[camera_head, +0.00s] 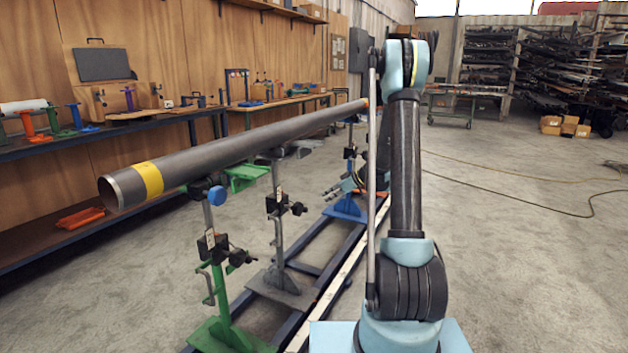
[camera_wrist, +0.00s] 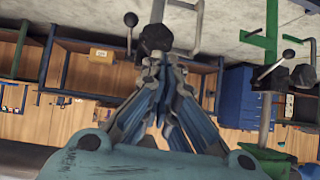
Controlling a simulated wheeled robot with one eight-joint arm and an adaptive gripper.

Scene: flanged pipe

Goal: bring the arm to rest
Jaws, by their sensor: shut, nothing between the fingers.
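My arm stands in the right half of the head view, its upper link upright and its elbow at the top. My gripper (camera_wrist: 160,62) is shut and empty in the wrist view, its fingers meeting in the middle. In the head view the gripper (camera_head: 332,191) is partly hidden behind my arm, low beside the pipe stands. The long steel pipe (camera_head: 230,151) with a yellow band lies on the stands to the left, apart from the visible fingers.
A green stand (camera_head: 222,290), a grey stand (camera_head: 279,235) and a blue stand (camera_head: 347,207) stand along a rail. A workbench (camera_head: 120,129) lines the left wall. Hoses (camera_head: 520,179) lie on the open floor at right. The wrist view appears upside down, with a dark knob close beyond the fingertips.

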